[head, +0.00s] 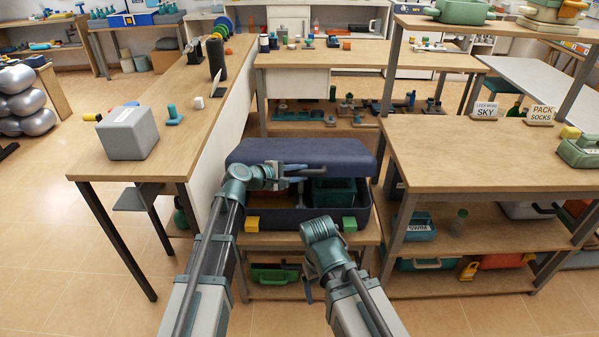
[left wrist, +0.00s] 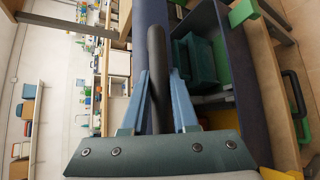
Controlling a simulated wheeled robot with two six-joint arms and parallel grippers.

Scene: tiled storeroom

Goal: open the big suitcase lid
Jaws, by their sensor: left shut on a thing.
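The big dark blue suitcase (head: 300,216) stands on a low wooden shelf unit in the middle of the head view. Its lid (head: 300,152) is tilted up, and the inside shows below it with green boxes (head: 335,190). A yellow latch (head: 252,224) and a green latch (head: 349,223) are on the front. My left gripper (head: 308,172) is at the lid's front edge, its fingers shut on the dark lid handle (left wrist: 156,70). My right gripper (head: 308,288) hangs low before the shelf, mostly hidden behind its own arm; its jaws cannot be made out.
A long wooden table with a grey box (head: 132,133) stands to the left. A shelf unit (head: 470,155) stands close on the right with cases below. Another table (head: 340,54) is behind the suitcase. Tiled floor (head: 60,260) is free at the left.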

